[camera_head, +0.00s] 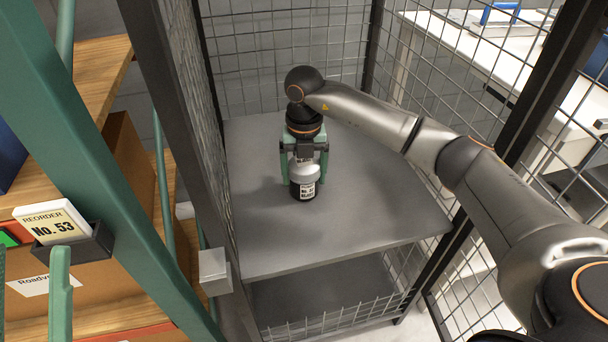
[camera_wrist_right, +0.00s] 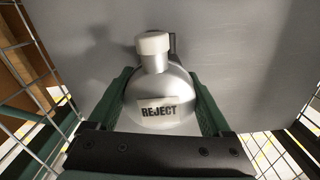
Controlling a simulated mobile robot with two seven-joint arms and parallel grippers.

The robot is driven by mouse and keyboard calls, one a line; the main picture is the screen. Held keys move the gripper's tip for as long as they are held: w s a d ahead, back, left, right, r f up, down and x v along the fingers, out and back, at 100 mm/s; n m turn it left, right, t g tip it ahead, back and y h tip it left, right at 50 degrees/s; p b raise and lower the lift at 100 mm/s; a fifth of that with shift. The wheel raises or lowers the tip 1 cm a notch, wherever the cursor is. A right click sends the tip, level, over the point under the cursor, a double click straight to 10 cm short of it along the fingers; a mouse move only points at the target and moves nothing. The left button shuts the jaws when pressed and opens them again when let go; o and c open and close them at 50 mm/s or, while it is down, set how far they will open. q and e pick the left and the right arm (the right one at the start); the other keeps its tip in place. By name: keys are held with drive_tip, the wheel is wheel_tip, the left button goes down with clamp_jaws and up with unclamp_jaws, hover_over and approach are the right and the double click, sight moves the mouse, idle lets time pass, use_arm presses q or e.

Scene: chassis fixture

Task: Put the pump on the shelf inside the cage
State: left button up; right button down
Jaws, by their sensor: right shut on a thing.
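The pump (camera_head: 303,180) is a silver body with a dark base and a white label, upright at the grey shelf (camera_head: 370,206) inside the wire cage (camera_head: 283,48). My right gripper (camera_head: 304,172) reaches down over it, with green fingers on both sides, shut on it. In the right wrist view the pump (camera_wrist_right: 164,90) shows a pale cap and a label reading "REJECT", between the green fingers (camera_wrist_right: 165,105). The pump appears at or very near the shelf surface; I cannot tell whether it touches.
Dark cage posts (camera_head: 180,110) stand at the left and right of the shelf. A green rack (camera_head: 90,150) with cardboard boxes and a "REORDER No. 53" card (camera_head: 52,222) is at the left. The shelf is bare around the pump. A lower shelf (camera_head: 310,290) lies beneath.

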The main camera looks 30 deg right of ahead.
drive_tip(key=shift+f, duration=0.1)
unclamp_jaws()
wheel_tip(320, 180, up, 11)
drive_tip(key=p, duration=0.3)
drive_tip(key=shift+p, duration=0.35)
use_arm(q)
drive_tip(key=shift+a+r+m, duration=0.15)
drive_tip(key=shift+r+m, duration=0.05)
drive_tip(key=shift+r, duration=0.75)
drive_tip(key=shift+a+r+m, duration=0.1)
drive_tip(key=shift+r+m, duration=0.1)
drive_tip(key=shift+r, duration=0.75)
use_arm(e)
drive_tip(key=shift+r, duration=0.65)
